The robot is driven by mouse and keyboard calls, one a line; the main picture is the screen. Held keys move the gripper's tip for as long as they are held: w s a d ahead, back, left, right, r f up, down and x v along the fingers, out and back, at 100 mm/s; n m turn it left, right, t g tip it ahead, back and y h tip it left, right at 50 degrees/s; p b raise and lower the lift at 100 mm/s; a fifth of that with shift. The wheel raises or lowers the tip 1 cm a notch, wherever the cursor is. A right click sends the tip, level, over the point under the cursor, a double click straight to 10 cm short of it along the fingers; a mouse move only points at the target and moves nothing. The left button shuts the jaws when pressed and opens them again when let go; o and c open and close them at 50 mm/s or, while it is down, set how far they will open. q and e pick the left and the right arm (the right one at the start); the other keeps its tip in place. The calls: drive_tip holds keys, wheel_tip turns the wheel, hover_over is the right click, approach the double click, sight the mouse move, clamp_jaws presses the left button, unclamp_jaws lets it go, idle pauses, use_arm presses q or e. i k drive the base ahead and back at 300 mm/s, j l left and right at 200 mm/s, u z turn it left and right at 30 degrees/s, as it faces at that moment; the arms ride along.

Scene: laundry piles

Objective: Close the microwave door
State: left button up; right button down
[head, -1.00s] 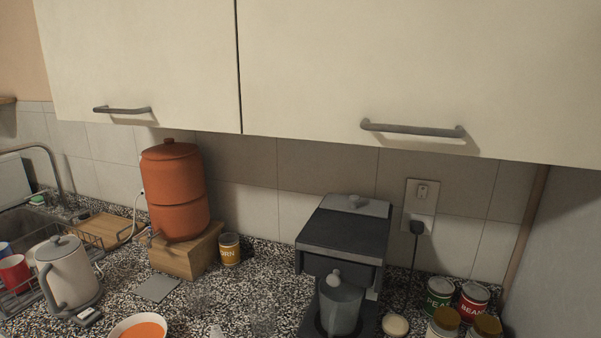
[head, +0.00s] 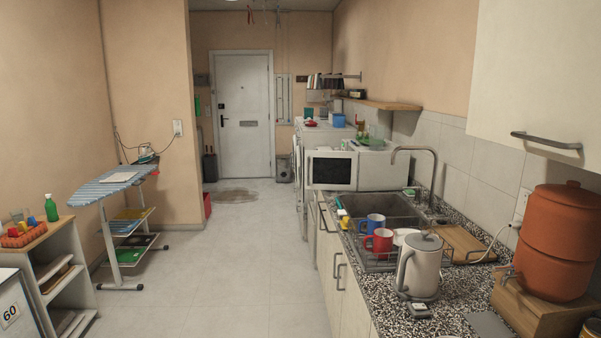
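The white microwave (head: 392,172) stands on the far side of the sink, with its side toward me. Its door (head: 332,170), a dark panel in a white frame, faces me and sticks out to the left of the body, toward the aisle. The door looks swung open. The inside of the microwave is hidden from here. Neither of my grippers shows in the head view.
The counter (head: 392,290) runs along the right, with a sink, dish rack with mugs (head: 378,240), kettle (head: 420,266) and orange water dispenser (head: 565,230). An ironing board (head: 105,188) and shelf unit (head: 55,265) stand left. The tiled floor (head: 215,270) between is clear.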

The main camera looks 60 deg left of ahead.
sight(324, 170)
drive_tip(key=u, duration=1.65)
drive_tip(key=i+j+z, duration=0.15)
drive_tip(key=i+z, duration=0.15)
drive_tip(key=z, duration=0.15)
drive_tip(key=i+j+z, duration=0.3)
drive_tip(key=z, duration=0.15)
